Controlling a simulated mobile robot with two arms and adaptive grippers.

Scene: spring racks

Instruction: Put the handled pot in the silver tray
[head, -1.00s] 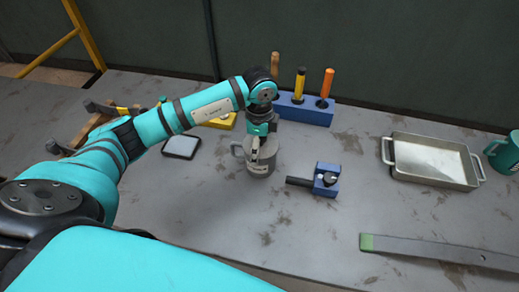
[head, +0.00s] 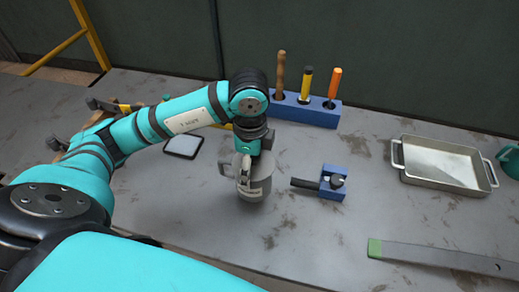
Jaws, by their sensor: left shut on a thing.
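The handled pot is a grey mug-like vessel (head: 262,185) with a side handle, in the middle of the head view. My left gripper (head: 245,178) comes down over it from above and is shut on the pot at its near left side. The pot looks upright and seems to be a little above the table. The fingers and wrist hide part of its rim. The silver tray (head: 445,184) is a shallow rectangular pan with two end handles, at the right, and looks empty. My right gripper is not in view.
A blue vise-like block with a dark bar (head: 332,183) lies between pot and tray. A blue rack (head: 308,112) with upright tools stands behind. A teal mug (head: 510,160) is beyond the tray. A flat metal bar (head: 440,258) lies at the front right.

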